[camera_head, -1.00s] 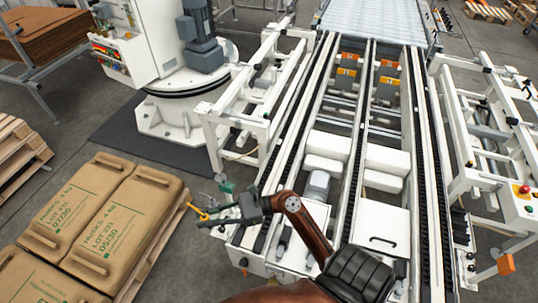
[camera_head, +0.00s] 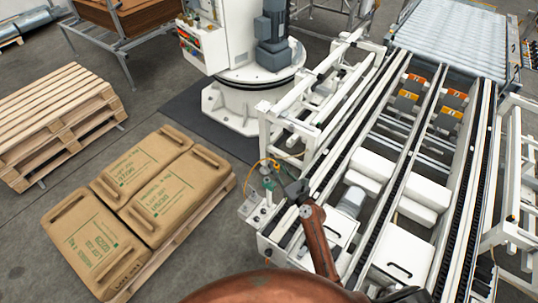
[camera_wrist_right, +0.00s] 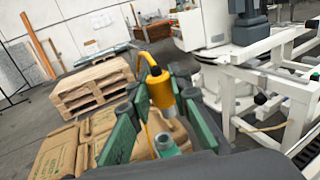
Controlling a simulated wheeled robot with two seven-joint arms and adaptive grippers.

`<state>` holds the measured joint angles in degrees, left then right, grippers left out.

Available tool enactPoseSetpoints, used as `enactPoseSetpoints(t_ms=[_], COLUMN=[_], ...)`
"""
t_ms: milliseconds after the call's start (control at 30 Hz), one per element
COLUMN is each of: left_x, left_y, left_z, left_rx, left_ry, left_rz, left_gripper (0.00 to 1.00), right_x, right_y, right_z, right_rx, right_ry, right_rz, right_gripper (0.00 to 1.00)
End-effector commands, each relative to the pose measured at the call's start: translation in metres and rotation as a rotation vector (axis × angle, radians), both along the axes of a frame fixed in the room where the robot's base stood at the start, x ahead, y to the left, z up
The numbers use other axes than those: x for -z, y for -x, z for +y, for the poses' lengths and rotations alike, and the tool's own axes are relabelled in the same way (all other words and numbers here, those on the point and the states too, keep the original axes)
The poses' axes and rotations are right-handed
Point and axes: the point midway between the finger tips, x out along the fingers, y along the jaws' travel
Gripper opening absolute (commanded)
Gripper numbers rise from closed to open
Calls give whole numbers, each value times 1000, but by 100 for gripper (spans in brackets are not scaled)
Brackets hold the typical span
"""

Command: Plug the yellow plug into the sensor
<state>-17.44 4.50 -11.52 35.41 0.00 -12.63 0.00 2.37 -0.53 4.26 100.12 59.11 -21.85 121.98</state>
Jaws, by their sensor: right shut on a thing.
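The yellow plug (camera_wrist_right: 161,88) stands upright between the green-padded fingers of my right gripper (camera_wrist_right: 164,106), which is shut on it. Its yellow cable arches up and to the left. In the head view the plug (camera_head: 267,163) is small, just beyond the dark right gripper (camera_head: 283,184). The sensor appears as a teal body (camera_wrist_right: 167,146) below the plug in the wrist view, and as a small teal shape (camera_head: 268,183) in the head view. I cannot tell whether plug and sensor touch. My left gripper is not in view.
The white conveyor frame (camera_head: 290,135) runs close to the right of the plug. Sacks (camera_head: 165,205) lie on a pallet to the left, with stacked empty pallets (camera_head: 60,120) behind. A white machine column (camera_head: 235,45) stands at the back.

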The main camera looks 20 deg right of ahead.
Motion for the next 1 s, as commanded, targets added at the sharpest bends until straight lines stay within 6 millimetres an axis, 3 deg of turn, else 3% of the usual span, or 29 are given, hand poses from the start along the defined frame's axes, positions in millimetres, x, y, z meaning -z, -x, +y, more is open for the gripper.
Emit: enactPoseSetpoints(t_ms=[33,100,333,667,1000], left_x=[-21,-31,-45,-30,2], left_y=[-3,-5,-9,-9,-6], left_z=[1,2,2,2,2], left_rx=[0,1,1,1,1], left_ry=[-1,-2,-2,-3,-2], left_rz=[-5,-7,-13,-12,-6], left_gripper=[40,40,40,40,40], right_x=[-11,-12,-13,4,36], right_y=[-9,-17,-29,-29,-29], right_z=[9,18,34,35,34], right_rx=[33,72,131,134,134], right_ry=[-4,-4,-2,-2,-1], right_rz=[1,0,-1,0,0], right_gripper=[0,0,0,0,0])
